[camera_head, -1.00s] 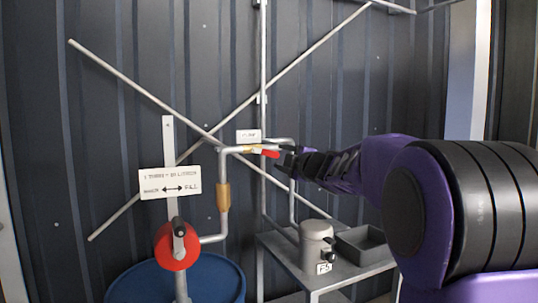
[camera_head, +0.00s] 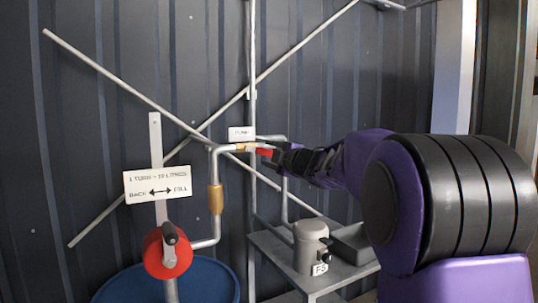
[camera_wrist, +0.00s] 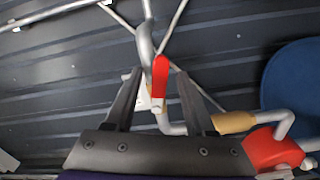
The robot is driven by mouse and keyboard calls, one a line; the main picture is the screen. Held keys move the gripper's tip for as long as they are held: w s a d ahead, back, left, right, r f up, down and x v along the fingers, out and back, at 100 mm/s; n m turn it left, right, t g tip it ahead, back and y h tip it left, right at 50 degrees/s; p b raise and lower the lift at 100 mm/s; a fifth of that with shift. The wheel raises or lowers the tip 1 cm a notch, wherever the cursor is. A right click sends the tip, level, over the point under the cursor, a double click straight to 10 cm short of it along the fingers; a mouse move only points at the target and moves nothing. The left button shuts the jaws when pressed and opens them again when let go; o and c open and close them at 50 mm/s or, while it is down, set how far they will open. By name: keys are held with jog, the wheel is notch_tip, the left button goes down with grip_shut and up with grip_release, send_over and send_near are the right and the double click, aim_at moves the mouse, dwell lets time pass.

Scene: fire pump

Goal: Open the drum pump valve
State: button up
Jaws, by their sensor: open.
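The red valve handle (camera_head: 264,152) sits on the grey pipe of the drum pump, beside a brass-coloured fitting (camera_head: 242,147). My gripper (camera_head: 277,156) is at the handle's right end in the head view and hides part of it. In the wrist view the red handle (camera_wrist: 159,80) lies between the two spread fingers of my gripper (camera_wrist: 158,74), with gaps showing on both sides. Contact cannot be told. The red pump body with its crank (camera_head: 167,252) stands over the blue drum (camera_head: 212,280); both also show in the wrist view.
A white sign with a double arrow (camera_head: 158,184) stands on a post above the pump. A small white label (camera_head: 241,133) is just behind the valve. A grey canister (camera_head: 308,245) and tray (camera_head: 352,243) stand on a metal stand. Diagonal rods cross the corrugated wall.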

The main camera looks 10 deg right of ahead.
grip_shut()
dwell(1.3)
